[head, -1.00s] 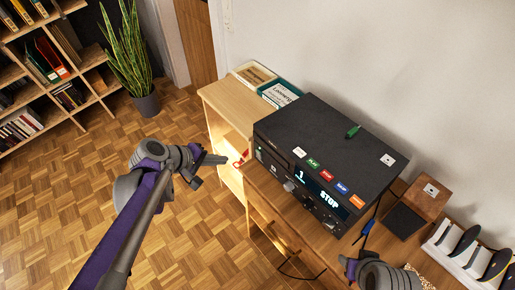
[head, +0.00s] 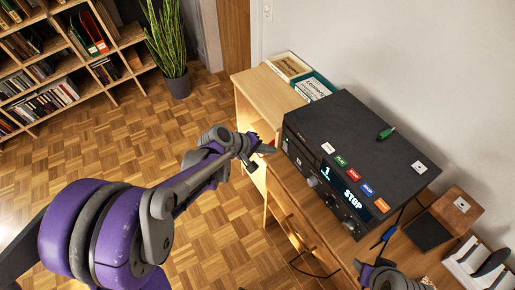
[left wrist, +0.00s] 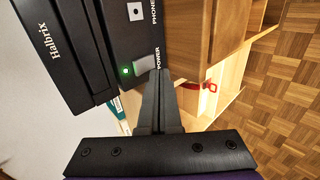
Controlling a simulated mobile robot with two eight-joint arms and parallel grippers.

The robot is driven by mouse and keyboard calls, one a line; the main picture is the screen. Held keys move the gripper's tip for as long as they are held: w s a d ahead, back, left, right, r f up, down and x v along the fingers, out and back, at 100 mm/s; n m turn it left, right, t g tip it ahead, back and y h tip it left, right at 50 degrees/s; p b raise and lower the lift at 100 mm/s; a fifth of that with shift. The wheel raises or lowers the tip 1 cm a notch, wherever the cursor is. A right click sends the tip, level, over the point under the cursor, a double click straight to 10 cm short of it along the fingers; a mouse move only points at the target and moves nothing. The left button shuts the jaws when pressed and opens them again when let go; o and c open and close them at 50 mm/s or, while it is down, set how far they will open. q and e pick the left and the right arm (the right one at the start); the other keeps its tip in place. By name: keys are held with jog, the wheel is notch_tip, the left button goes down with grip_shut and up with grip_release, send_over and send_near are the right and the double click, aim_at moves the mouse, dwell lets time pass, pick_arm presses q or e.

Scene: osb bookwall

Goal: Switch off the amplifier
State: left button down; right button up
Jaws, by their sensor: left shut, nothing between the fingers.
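The amplifier (head: 365,135) is a black box on the wooden cabinet, with colored labels on its top edge and a lit display reading "1 STOP". In the left wrist view its front (left wrist: 105,40) shows a grey button (left wrist: 143,63) beside the word POWER and a lit green lamp (left wrist: 125,71). My left gripper (head: 268,148) is shut and empty at the amplifier's front left corner. In the left wrist view its fingertips (left wrist: 161,72) appear right beside the grey button; I cannot tell whether they touch. My right gripper (head: 362,266) shows only partly at the bottom edge.
A red item (left wrist: 208,86) is in the cabinet's open compartment.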

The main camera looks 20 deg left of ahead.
aim_at(285, 143)
pick_arm(q)
jog(key=w+d, duration=0.2)
jog(key=shift+w+r, duration=0.3)
jog(key=shift+r, duration=0.05)
pick_arm(e)
jog(key=shift+w+r, duration=0.1)
jog(key=shift+r, duration=0.25)
pick_arm(q)
jog(key=shift+w+d+r, duration=0.15)
jog(key=shift+w+d, duration=0.15)
jog(key=shift+w, duration=0.1)
jog(key=shift+r+p, duration=0.65)
jog(key=shift+r, duration=0.2)
pick_arm(e)
jog(key=shift+w+r, duration=0.1)
jog(key=shift+r, duration=0.4)
pick_arm(q)
jog(key=shift+s+a, duration=0.1)
